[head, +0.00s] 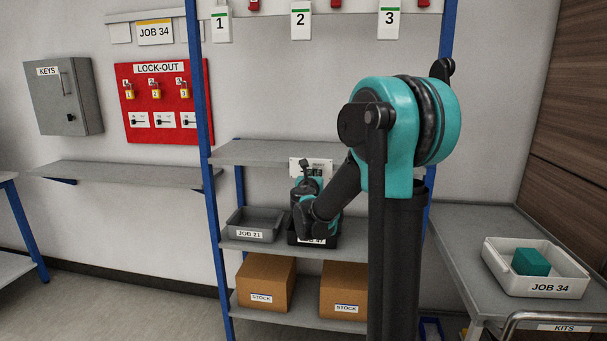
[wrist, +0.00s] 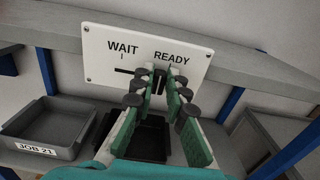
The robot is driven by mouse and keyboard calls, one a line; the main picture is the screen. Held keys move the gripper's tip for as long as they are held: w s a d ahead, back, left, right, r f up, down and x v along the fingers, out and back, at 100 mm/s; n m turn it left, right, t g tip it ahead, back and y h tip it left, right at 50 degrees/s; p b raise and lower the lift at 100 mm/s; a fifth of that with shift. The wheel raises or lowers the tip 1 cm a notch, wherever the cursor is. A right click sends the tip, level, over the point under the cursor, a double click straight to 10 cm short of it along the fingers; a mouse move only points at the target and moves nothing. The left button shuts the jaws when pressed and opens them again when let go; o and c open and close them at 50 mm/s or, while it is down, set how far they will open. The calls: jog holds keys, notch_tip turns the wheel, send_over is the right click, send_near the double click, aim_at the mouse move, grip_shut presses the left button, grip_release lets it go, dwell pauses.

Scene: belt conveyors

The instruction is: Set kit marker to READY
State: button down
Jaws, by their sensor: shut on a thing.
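The kit marker is a white plate (wrist: 104,50) on the shelf edge, with WAIT at the left and READY at the right; it also shows in the head view (head: 321,163). A dark slot runs under the words. The marker's black knob (wrist: 160,77) is right of WAIT, below the left part of READY. My gripper (wrist: 161,86) has its green-padded fingers on both sides of the knob and is shut on it. In the head view my gripper is small and partly hidden by my own arm.
On the shelf below stand a grey JOB 21 tray (head: 237,225) and a black tray (wrist: 152,142), partly hidden by my arm. STOCK boxes (head: 264,280) are lower down. At right, a white JOB 34 tray (head: 555,288) holds a teal block (head: 531,262).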

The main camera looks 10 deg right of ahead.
jog(key=shift+s+d, duration=0.2)
jog(key=shift+d, duration=0.5)
jog(key=c, duration=1.5)
grip_release()
jog(key=shift+d, duration=0.1)
jog(key=shift+c, duration=0.2)
jog(key=v, duration=1.2)
